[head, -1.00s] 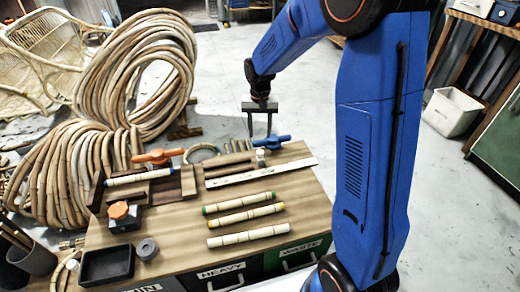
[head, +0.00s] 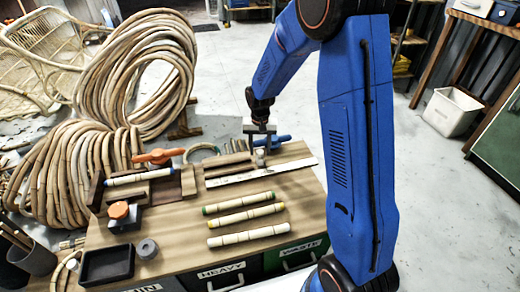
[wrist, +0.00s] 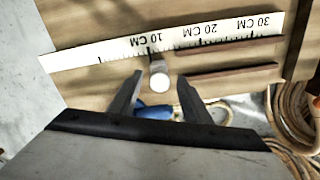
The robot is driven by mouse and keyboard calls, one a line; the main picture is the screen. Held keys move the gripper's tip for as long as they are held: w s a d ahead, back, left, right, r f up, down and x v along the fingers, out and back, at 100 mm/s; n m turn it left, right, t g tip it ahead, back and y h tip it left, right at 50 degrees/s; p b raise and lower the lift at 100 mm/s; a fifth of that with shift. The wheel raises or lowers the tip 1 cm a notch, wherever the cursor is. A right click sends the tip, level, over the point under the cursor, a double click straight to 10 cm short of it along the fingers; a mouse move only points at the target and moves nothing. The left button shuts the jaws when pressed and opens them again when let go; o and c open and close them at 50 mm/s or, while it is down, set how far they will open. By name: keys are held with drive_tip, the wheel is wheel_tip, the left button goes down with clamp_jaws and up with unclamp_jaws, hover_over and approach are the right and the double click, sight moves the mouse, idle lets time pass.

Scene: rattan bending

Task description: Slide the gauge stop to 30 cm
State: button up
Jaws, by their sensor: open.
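The gauge stop is a small pale metal piece with a round knob (wrist: 159,82), sitting at about the 10 CM mark of a white ruler (wrist: 100,55). In the head view the stop (head: 260,160) stands at the ruler's (head: 285,169) far edge, right of its middle. The 30 CM mark is at the right end in the wrist view. My gripper (wrist: 158,84) is open, with one fingertip on each side of the knob and visible gaps between. In the head view my gripper (head: 261,146) is low over the stop, its fingertips partly hard to make out.
Brown wooden strips (wrist: 217,51) lie along the ruler on its 30 CM side. A blue handle (head: 281,140) is just behind the stop. Three rattan sticks (head: 242,218) lie in front. An orange-handled clamp (head: 158,156) and rattan coils (head: 140,75) are at the left.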

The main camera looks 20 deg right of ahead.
clamp_jaws()
drive_tip(key=a, duration=2)
unclamp_jaws()
drive_tip(key=shift+r, duration=0.15)
wheel_tip(320, 180, up, 17)
drive_tip(key=shift+r, duration=0.1)
